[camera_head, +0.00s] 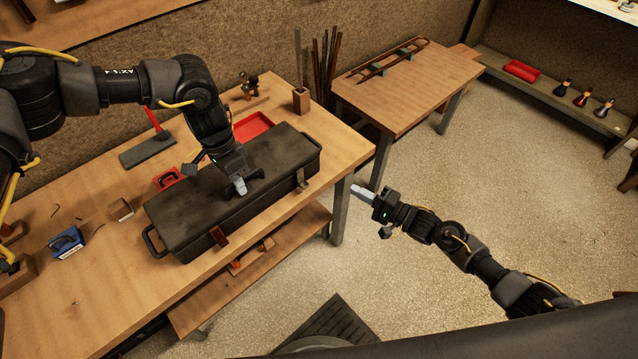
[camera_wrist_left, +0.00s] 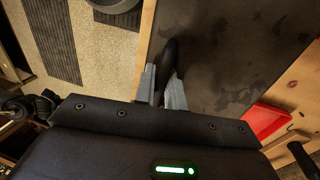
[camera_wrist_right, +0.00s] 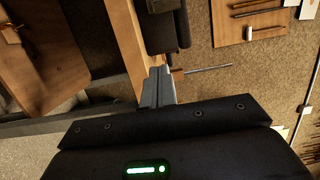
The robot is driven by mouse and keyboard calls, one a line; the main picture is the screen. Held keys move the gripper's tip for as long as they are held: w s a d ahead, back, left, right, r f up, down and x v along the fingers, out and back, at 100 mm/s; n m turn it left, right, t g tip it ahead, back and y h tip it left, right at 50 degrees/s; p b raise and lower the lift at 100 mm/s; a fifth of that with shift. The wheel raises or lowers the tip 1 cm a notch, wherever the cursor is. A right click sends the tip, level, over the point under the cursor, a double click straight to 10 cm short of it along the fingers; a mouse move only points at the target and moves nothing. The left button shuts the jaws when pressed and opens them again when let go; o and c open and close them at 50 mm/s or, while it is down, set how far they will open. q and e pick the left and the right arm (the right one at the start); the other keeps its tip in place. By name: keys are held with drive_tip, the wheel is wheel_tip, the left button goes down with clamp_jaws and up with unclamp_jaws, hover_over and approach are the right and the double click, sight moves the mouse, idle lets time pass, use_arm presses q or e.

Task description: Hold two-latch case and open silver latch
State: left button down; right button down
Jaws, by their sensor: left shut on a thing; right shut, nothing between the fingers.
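The long black two-latch case (camera_head: 190,207) lies closed on the workbench. One latch (camera_head: 218,236) on its front is copper-brown, toward the left. The other latch (camera_head: 300,178), near the right end, looks duller and greyer; I take it as the silver one. Both look closed against the front. My left gripper (camera_head: 240,187) is shut on the case's dark top handle, which shows between its fingers in the left wrist view (camera_wrist_left: 166,80). My right gripper (camera_head: 360,192) is shut and empty, out past the bench's right corner, apart from the case. The case (camera_wrist_right: 165,35) also shows beyond its fingertips (camera_wrist_right: 158,84).
On the workbench (camera_head: 90,290) are a red tray (camera_head: 252,127) behind the case, a blue box (camera_head: 66,242) at left and a wooden holder (camera_head: 301,100) at the back. A second table (camera_head: 425,90) stands behind. The floor around my right gripper is clear.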

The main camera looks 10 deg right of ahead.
sight(306, 187)
drive_tip(key=shift+a, duration=0.1)
drive_tip(key=x, duration=1)
use_arm(q)
drive_tip(key=shift+s, duration=0.1)
use_arm(e)
drive_tip(key=shift+s+a, duration=0.95)
drive_tip(key=shift+a, duration=0.2)
drive_tip(key=shift+s+a, duration=0.2)
drive_tip(key=shift+a, duration=0.15)
drive_tip(key=shift+s+a, duration=0.9)
drive_tip(key=shift+a, duration=0.3)
drive_tip(key=w+d, duration=0.2)
drive_tip(key=d, duration=0.1)
drive_tip(key=shift+w+d, duration=0.25)
drive_tip(key=shift+w, duration=0.05)
drive_tip(key=v, duration=1)
drive_tip(key=shift+s, duration=0.15)
